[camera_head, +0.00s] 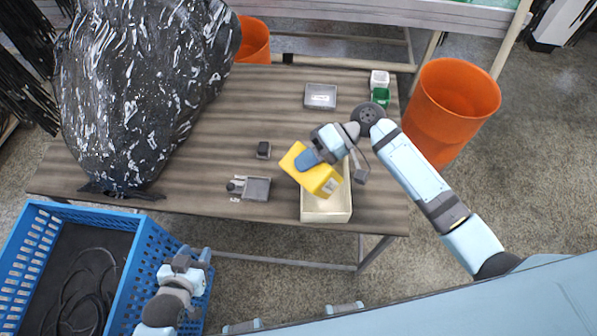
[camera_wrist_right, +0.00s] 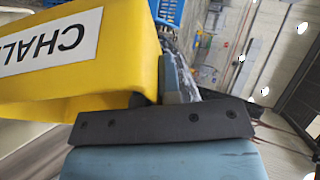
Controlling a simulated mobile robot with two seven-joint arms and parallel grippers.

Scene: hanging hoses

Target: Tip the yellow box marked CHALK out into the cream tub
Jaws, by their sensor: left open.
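The yellow box marked CHALK (camera_head: 318,180) is held tilted above the cream tub (camera_head: 325,211) on the table. My right gripper (camera_head: 308,160) is shut on the box. In the right wrist view the yellow box (camera_wrist_right: 55,100) fills the left side, with its label upside down and the gripper pressed against it. The inside of the tub is partly hidden by the box and arm, and I cannot tell what is in it. My left gripper (camera_head: 190,260) is open and empty, beside the right wall of the blue crate.
A large black wrapped bundle (camera_head: 140,90) stands on the table's left. The blue crate (camera_head: 140,262) holds dark hoses. Small grey trays (camera_head: 257,189) and (camera_head: 320,96) lie on the table (camera_head: 240,130). An orange bin (camera_head: 450,105) stands right of the table.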

